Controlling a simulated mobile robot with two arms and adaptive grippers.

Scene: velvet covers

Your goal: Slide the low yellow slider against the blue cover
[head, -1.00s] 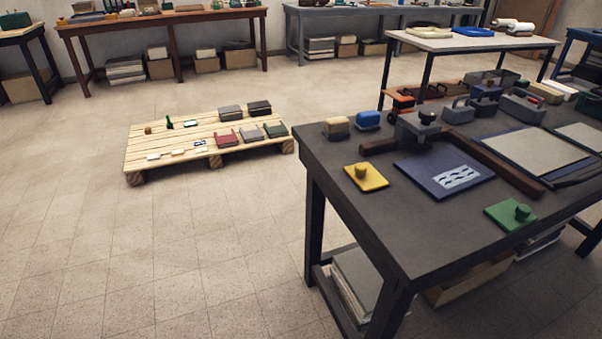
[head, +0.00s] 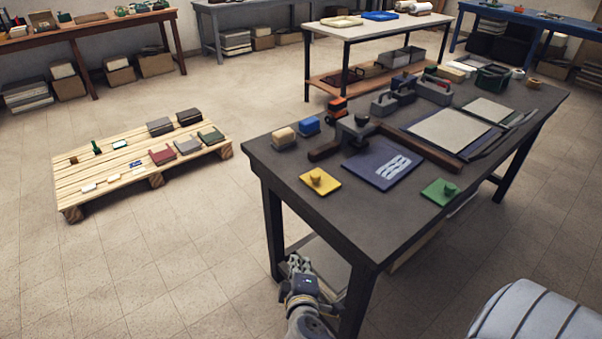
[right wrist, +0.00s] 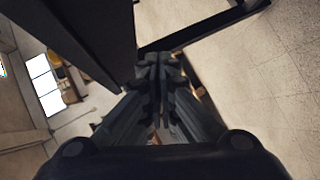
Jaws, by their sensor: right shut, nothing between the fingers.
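The low yellow slider (head: 320,182), a flat yellow plate with a round knob, lies on the dark table at its left part. The blue cover (head: 365,170), a flat dark blue sheet with a pale wavy patch, lies to its right with a strip of bare table between them. My right gripper (head: 296,264) is below the tabletop level in the picture, by the table's near left leg, away from both. It is shut and empty, and its closed fingers (right wrist: 158,68) also show in the right wrist view. My left gripper is out of view.
A green plate with a knob (head: 440,191) lies right of the blue cover. A brown bar and dark clamp-like block (head: 355,131) stand behind the cover. The dark table's edge (head: 300,216) lies close to my gripper.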

